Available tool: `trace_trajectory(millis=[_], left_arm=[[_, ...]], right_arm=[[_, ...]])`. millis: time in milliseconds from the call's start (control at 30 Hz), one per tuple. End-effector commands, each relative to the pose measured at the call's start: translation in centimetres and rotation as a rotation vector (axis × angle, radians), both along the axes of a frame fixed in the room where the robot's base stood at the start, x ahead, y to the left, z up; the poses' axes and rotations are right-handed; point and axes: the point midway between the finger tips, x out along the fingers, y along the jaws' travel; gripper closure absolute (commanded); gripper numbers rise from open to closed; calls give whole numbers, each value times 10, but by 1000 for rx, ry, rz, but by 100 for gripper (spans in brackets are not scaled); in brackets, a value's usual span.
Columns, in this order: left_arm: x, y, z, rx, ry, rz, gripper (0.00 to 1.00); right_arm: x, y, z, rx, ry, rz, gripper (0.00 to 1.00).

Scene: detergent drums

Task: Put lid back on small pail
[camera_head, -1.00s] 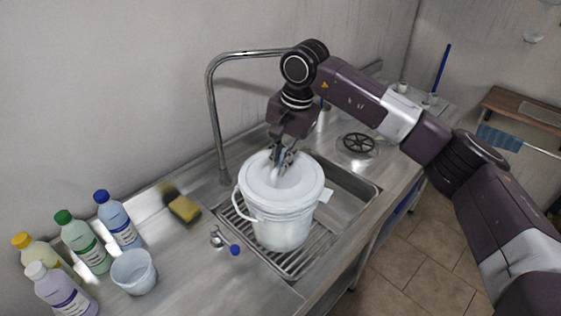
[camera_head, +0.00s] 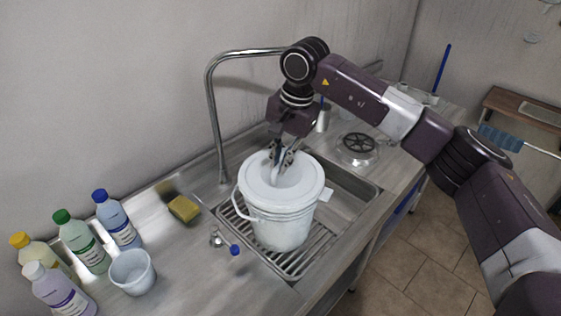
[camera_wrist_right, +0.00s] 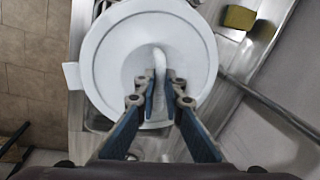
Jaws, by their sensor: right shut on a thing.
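The white small pail (camera_head: 282,232) stands upright in the sink on a ribbed rack, with its handle hanging at its left side. The white lid (camera_head: 256,190) lies over the pail's top; whether it is seated all round I cannot tell. My right gripper (camera_head: 281,164) is above the lid and shut on its raised grip. In the right wrist view the lid (camera_wrist_right: 105,60) fills the middle, and the fingers (camera_wrist_right: 160,98) close on the white grip from both sides. A small tab sticks out at the rim's left there. My left gripper is not in view.
A curved tap (camera_head: 213,110) rises behind the sink (camera_head: 352,196). A round drain-like part (camera_head: 358,144) lies at the right.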

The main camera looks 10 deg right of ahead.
Motion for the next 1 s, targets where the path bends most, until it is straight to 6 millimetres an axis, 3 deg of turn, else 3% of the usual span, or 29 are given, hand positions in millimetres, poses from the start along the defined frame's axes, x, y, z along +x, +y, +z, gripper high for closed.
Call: trace_trajectory(millis=[1000], left_arm=[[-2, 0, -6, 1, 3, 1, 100]], right_arm=[[0, 0, -3, 0, -1, 0, 100]])
